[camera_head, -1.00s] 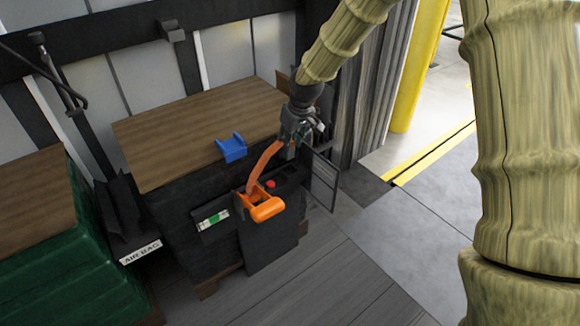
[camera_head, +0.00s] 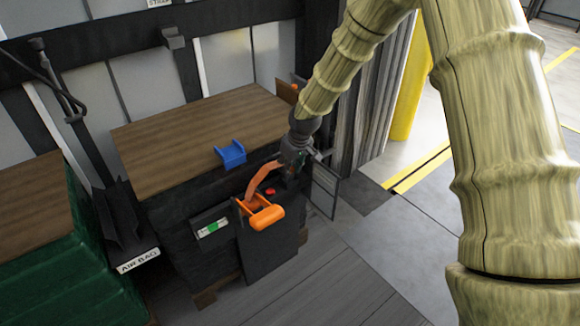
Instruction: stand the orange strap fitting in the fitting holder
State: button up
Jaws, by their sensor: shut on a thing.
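My gripper (camera_head: 297,165) is at the front right edge of the wood-topped dark box. It is shut at the upper end of an orange strap (camera_head: 262,178), which I take as part of the orange strap fitting. The held end is mostly hidden by the gripper. The strap bows down to an orange piece with a thick rounded bar (camera_head: 264,214) on the box's front panel. A blue U-shaped bracket (camera_head: 231,153), perhaps the fitting holder, sits on the box's front edge, left of my gripper and apart from it. It looks empty.
The wooden box top (camera_head: 195,130) is mostly clear. A red button (camera_head: 270,192) and a green-lit display (camera_head: 212,227) are on the box front. A dark mesh panel (camera_head: 324,187) stands right of the gripper. A green stack (camera_head: 60,250) is at left. Floor at right is open.

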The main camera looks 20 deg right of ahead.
jog(key=o, duration=1.1)
jog(key=shift+f, duration=0.1)
jog(key=shift+c, duration=0.2)
jog(key=p+v, duration=0.1)
jog(key=v, duration=1.1)
jog(key=shift+p, duration=0.3)
